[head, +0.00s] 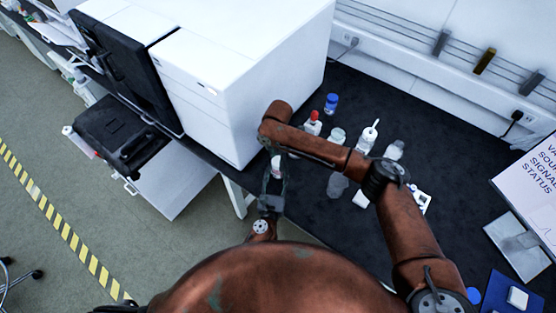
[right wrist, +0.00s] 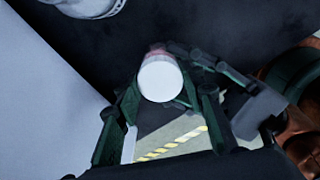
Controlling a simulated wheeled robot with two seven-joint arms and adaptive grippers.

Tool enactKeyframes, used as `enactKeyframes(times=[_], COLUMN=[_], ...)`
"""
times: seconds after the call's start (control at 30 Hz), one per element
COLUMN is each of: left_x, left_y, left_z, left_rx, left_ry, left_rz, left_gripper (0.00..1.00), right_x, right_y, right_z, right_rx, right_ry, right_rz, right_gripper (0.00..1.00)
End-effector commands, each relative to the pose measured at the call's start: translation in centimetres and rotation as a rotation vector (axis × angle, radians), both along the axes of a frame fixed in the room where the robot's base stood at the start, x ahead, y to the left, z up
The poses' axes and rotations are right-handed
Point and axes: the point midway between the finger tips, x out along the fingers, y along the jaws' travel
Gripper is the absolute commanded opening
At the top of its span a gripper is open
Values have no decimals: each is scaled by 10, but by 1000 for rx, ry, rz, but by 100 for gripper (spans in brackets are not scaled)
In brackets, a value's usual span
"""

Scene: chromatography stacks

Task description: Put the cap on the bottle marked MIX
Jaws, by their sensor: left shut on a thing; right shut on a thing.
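My left gripper (head: 271,186) comes up from the bottom in the head view, shut on a small bottle (head: 276,166) at the bench's front edge. No MIX label is readable. My right gripper (right wrist: 161,92) is shut on a round white cap (right wrist: 160,80), its flat top facing the right wrist camera. A pinkish, clear rim shows behind the cap, apparently the bottle. I cannot tell whether the cap is seated or only touching. Left gripper fingers show to the right of the cap in the right wrist view. My right forearm partly hides this in the head view.
A large white instrument (head: 240,70) stands just left of my grippers. A red-capped bottle (head: 313,123), a blue-capped jar (head: 331,103), a spouted bottle (head: 368,137) and other clear vessels stand on the dark bench (head: 310,215). A status sign (head: 530,180) stands at the right.

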Motion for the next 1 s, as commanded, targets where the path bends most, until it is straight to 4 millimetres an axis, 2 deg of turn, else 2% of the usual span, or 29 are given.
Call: enactKeyframes(times=[0.17, 0.37, 0.47, 0.9, 0.97, 1.0], left_x=[0, 0, 0, 0, 0, 0], left_y=[0, 0, 0, 0, -1, -1], left_z=[0, 0, 0, 0, 0, 0], left_rx=[0, 0, 0, 0, 0, 0], left_ry=[0, 0, 1, 1, 0, 0], left_rz=[-1, -1, -1, -1, -1, -1], left_gripper=[0, 0, 0, 0, 0, 0], right_x=[0, -1, -1, -1, -1, 0], right_y=[0, 0, 1, 2, 2, 1], right_z=[0, 0, -1, -1, -1, 0], right_rx=[0, 0, 2, 2, 2, 1], right_ry=[0, 1, 1, 4, 3, 0], right_rz=[0, -85, -257, -1206, -1294, -1281], right_gripper=[8, 7, 7, 7, 7, 7])
